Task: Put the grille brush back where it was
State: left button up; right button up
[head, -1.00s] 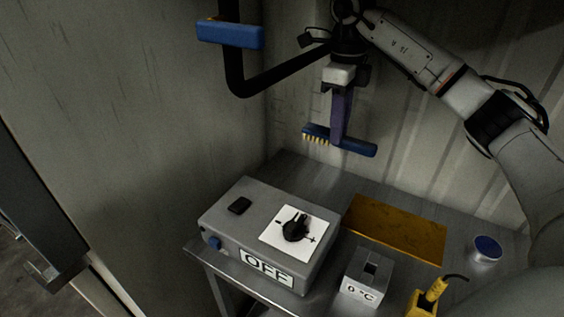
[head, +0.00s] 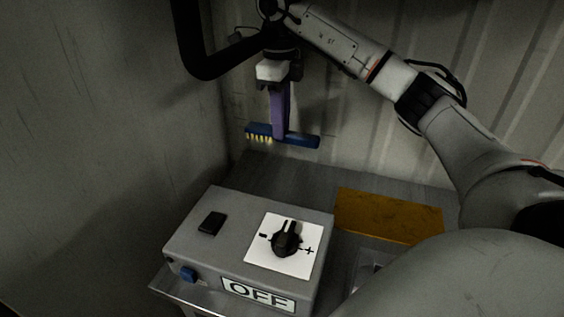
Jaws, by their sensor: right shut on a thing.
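The brush hangs with the blue bar low and close to level, apart from the table. The finger contact is small and dark. My left gripper is not in the view.
A grey box (head: 225,246) marked OFF, with a black knob (head: 286,239) on a white plate, stands at the table's front left. An orange-brown plate (head: 388,216) lies to its right. A black bent pipe (head: 205,62) is at upper left. My right arm hides the table's right side.

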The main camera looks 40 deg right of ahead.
notch_tip(320, 180, down, 3)
jog(key=shift+r+b, duration=0.1)
jog(key=shift+b, duration=0.8)
notch_tip(320, 180, down, 10)
jog(key=shift+f+b, duration=0.1)
jog(key=shift+b, duration=0.25)
jog(key=o, duration=0.9)
notch_tip(320, 180, up, 12)
jog(key=shift+w+r+p, duration=0.1)
jog(key=shift+r+p, duration=0.05)
jog(key=shift+p, duration=0.55)
